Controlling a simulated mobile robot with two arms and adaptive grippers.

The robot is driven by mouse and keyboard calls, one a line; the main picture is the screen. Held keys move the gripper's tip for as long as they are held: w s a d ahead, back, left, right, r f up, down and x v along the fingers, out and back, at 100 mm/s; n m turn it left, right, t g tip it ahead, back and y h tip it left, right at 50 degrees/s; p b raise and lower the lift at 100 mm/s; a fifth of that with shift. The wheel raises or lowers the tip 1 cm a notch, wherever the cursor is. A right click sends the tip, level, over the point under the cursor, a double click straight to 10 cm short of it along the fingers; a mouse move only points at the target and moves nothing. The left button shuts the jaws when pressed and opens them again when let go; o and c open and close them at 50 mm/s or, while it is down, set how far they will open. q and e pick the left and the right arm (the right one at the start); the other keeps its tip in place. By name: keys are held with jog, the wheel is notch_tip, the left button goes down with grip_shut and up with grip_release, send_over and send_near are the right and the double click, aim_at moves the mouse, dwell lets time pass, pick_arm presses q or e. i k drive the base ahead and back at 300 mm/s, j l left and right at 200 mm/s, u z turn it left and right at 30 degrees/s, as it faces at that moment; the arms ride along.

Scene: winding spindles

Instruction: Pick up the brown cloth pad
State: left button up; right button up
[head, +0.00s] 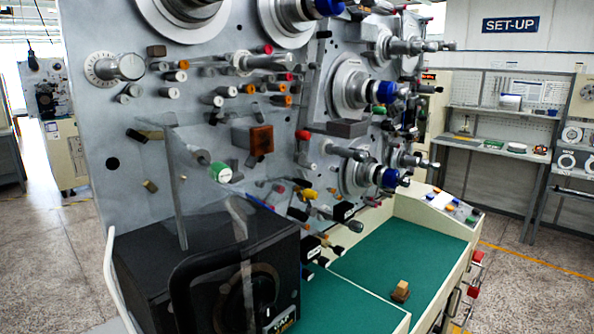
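A small brown and tan block-like piece (401,291) rests on the green work surface (385,262) at the lower right of the head view. It looks most like the brown cloth pad, but it is too small to make out cloth. It stands clear of other things. Neither of my grippers can be made out in the view.
The grey machine panel (85,130) carries many protruding spindles, rollers and knobs behind and left of the green surface. A black box with a handle (150,250) stands at the lower left. Coloured buttons (440,200) line the far edge. Green surface around the piece is clear.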

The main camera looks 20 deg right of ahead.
aim_at(402, 292)
jog(key=k+l+u, duration=0.1)
jog(key=l, duration=0.35)
jog(key=k+l+u, duration=0.1)
jog(key=l, duration=0.35)
jog(key=k+l, duration=0.1)
jog(key=l, duration=0.35)
jog(key=k+l+u, duration=0.15)
jog(key=l, duration=0.25)
